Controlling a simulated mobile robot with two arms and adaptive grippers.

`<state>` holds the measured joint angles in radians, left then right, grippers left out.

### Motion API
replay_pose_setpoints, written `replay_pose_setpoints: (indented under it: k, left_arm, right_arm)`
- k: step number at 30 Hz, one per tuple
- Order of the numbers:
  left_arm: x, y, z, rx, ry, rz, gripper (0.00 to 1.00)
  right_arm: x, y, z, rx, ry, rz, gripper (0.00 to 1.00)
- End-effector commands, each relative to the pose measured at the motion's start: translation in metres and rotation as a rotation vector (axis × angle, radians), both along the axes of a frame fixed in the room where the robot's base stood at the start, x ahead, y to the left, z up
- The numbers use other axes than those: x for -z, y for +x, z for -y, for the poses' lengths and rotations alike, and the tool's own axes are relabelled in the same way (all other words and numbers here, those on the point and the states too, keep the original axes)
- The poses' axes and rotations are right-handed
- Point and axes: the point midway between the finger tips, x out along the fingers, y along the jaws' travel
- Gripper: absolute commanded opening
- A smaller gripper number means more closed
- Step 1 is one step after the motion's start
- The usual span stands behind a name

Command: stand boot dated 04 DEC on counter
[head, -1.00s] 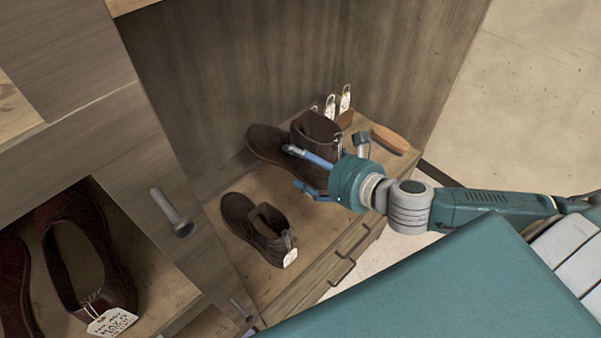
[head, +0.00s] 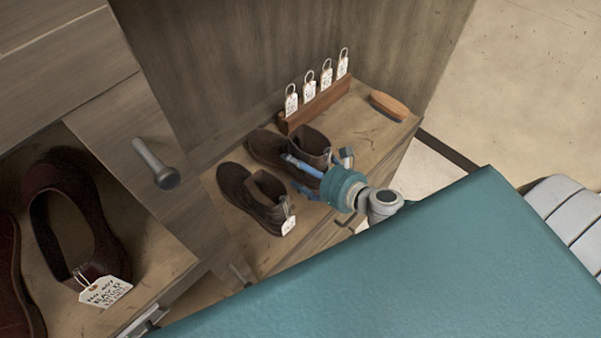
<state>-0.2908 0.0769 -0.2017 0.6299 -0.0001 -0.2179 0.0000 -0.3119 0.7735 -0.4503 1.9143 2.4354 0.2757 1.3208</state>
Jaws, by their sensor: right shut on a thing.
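A dark brown boot (head: 267,145) is upright at the counter (head: 372,134), its toe pointing left. My right gripper (head: 296,173) is shut on its near side, by the heel and shaft. I cannot tell whether its sole fully rests on the wood. No readable date shows on it. A second brown boot (head: 238,187) stands close in front of it, with a white tag (head: 289,226) too small to read. My left gripper is not in view.
A wooden rack (head: 315,108) with several white tags stands at the counter's back. A brush (head: 389,106) lies at the right end. A cubby at left holds dark red footwear (head: 72,212) with a tag (head: 105,291). A cabinet handle (head: 156,164) sticks out.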

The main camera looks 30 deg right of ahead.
Motion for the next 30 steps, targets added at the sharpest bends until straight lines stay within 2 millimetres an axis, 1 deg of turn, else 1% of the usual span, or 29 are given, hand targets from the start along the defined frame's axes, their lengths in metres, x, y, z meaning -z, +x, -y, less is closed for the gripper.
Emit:
replay_pose_setpoints:
  k: [3, 7, 13, 20, 21, 24, 30]
  left_arm:
    - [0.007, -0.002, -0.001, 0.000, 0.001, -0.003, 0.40]
    - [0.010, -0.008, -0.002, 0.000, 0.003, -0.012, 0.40]
    - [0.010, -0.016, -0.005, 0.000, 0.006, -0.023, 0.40]
    - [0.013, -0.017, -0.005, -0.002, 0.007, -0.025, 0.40]
    - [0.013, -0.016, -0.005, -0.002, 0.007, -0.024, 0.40]
    - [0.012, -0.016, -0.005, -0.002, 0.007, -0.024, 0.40]
    - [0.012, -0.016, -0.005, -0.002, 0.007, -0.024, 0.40]
  right_arm:
    - [0.019, 0.000, -0.001, 0.002, 0.003, 0.001, 0.27]
    - [0.031, 0.001, 0.000, 0.001, 0.001, 0.003, 0.27]
    - [0.032, 0.001, -0.001, -0.001, 0.000, 0.003, 0.27]
    - [0.036, 0.001, -0.001, -0.001, 0.002, 0.002, 0.27]
    - [0.039, -0.001, 0.000, 0.001, 0.001, -0.002, 0.79]
    - [0.038, -0.001, 0.000, 0.000, 0.000, -0.002, 0.97]
    - [0.038, -0.001, 0.000, 0.000, 0.000, -0.002, 0.97]
